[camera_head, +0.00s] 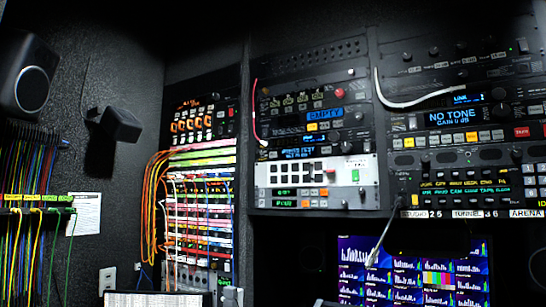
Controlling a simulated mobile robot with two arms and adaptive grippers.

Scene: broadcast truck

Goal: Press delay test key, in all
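Rack units with many small keys fill the wall, but I cannot tell which one is the delay test key. A small blue display (298,153) in the middle rack carries text too blurred to read surely. Above it a blue display reads EMPTY (319,115). Below it is a white-faced panel (330,172) with black squares, a green key (355,175) and a red key (331,172). On the right rack a display reads NO TONE (453,118). Neither of my grippers shows in this view.
A white cable (410,104) and a red cable (255,110) hang before the racks. Coloured patch cables (150,200) crowd the left rack. A speaker (28,75) hangs upper left.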

